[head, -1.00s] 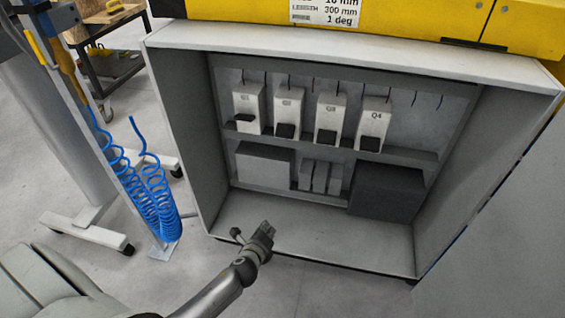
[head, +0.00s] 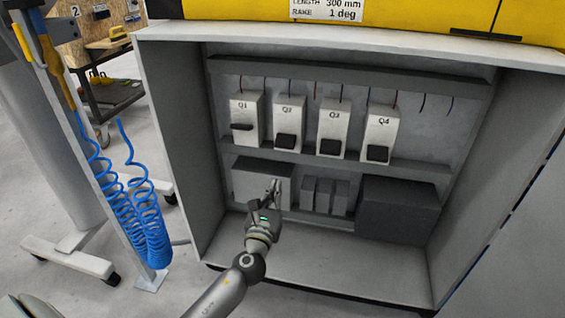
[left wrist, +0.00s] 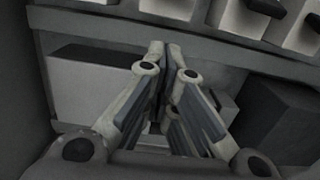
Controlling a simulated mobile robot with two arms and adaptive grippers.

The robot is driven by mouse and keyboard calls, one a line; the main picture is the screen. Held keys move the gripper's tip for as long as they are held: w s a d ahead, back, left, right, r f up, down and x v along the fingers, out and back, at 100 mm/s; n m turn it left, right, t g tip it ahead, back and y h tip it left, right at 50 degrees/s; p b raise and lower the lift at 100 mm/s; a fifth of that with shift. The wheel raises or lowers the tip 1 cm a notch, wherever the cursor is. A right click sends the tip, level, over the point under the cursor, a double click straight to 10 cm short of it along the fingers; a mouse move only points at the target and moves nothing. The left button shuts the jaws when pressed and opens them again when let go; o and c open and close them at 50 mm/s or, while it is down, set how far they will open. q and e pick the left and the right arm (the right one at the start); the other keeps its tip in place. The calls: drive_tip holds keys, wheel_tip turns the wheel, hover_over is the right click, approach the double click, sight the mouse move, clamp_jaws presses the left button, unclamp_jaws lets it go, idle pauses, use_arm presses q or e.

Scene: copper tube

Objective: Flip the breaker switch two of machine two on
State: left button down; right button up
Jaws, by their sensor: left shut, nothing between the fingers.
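The open cabinet (head: 168,105) holds a row of white breakers labelled Q1 (head: 245,107), Q2 (head: 289,112), Q3 (head: 333,119) and Q4 (head: 380,125). The black switch of Q2 (head: 286,142) sits low on its front, like those of Q3 (head: 330,147) and Q4 (head: 377,153). The Q1 switch (head: 241,127) sits higher and sticks out. My left gripper (head: 274,184) is shut and empty, below Q2 and in front of the lower shelf's grey boxes. The left wrist view shows its fingers (left wrist: 166,50) together, with the breaker bottoms above. My right gripper is out of view.
Large grey boxes (head: 262,178) and (head: 398,208) stand on the lower shelf, with small blocks (head: 325,195) between them. Side walls bound the cabinet. A blue coiled hose (head: 150,225) hangs on a stand at left.

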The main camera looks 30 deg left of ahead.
sight(285, 141)
use_arm(q)
drive_tip(key=shift+w, duration=0.1)
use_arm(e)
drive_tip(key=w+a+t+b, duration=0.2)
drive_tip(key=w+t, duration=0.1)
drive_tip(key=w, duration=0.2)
use_arm(q)
drive_tip(key=w+a+r+p, duration=0.2)
drive_tip(key=w+r+p, duration=0.1)
drive_tip(key=w, duration=0.4)
drive_tip(key=shift+w+r, duration=0.4)
drive_tip(key=shift+r, duration=0.35)
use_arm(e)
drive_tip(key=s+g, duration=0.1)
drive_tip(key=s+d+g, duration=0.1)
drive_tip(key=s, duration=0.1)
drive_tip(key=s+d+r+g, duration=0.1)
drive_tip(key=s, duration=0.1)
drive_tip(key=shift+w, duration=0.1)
